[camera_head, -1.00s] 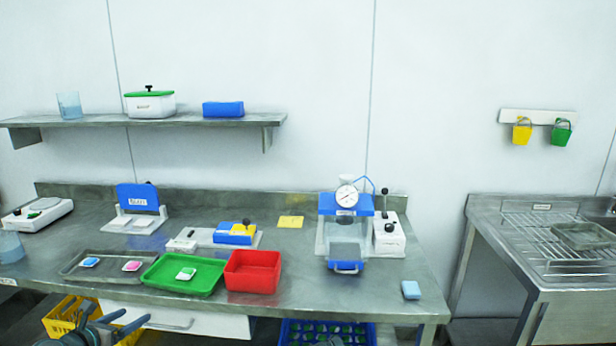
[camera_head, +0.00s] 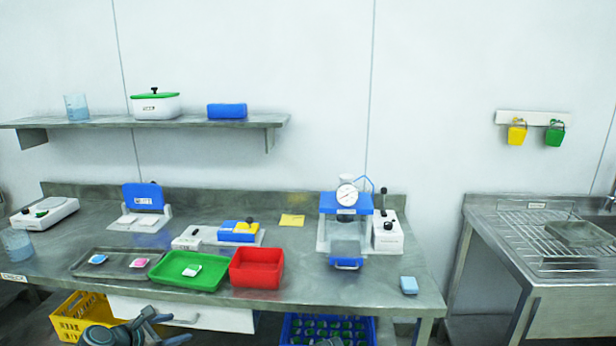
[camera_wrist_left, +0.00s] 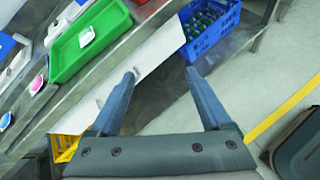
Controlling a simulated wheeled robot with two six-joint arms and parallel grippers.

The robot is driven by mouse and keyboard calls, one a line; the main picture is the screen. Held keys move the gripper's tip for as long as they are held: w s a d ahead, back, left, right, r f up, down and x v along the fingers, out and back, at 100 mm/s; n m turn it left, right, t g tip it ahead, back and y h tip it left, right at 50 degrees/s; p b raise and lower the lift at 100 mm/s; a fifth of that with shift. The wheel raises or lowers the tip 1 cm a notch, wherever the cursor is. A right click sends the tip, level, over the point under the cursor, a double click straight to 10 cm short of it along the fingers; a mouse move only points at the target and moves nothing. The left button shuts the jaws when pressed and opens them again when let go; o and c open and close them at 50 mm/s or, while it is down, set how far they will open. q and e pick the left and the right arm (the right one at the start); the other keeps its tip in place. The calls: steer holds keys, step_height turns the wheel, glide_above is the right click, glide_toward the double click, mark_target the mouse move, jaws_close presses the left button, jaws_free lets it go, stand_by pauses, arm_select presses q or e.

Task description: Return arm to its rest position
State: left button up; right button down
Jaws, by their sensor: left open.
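My left gripper (camera_head: 166,328) is low at the front of the bench in the head view, below the bench top and in front of the white drawer (camera_head: 195,316). In the left wrist view its two fingers (camera_wrist_left: 162,98) are spread wide with nothing between them. The fingers point toward the drawer front and the floor beside it. My right gripper cannot be made out in these views.
On the metal bench (camera_head: 110,235) stand a grey tray (camera_head: 88,269), green tray (camera_head: 210,279), red bin (camera_head: 256,268) and blue press with a gauge (camera_head: 346,220). Below are a yellow crate (camera_head: 78,314) and a blue crate (camera_head: 327,330). A sink (camera_head: 575,300) stands right.

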arm_select(q)
steer(key=s+d+f+m+g+p, duration=0.2)
steer(key=s+d+m+g, duration=0.1)
steer(key=d+m, duration=0.5)
steer(key=s+d+f+m+g+p, duration=0.1)
steer(key=s+d+m+g, duration=0.4)
steer(key=d, duration=0.6)
steer(key=s+d+m+g+y+p, duration=0.2)
steer(key=s+d+m+y, duration=0.4)
steer(key=m, duration=1.1)
steer(key=shift+s+d+m+g+p, duration=0.35)
steer(key=shift+s+d+p, duration=0.35)
steer(key=shift+s+d, duration=1.05)
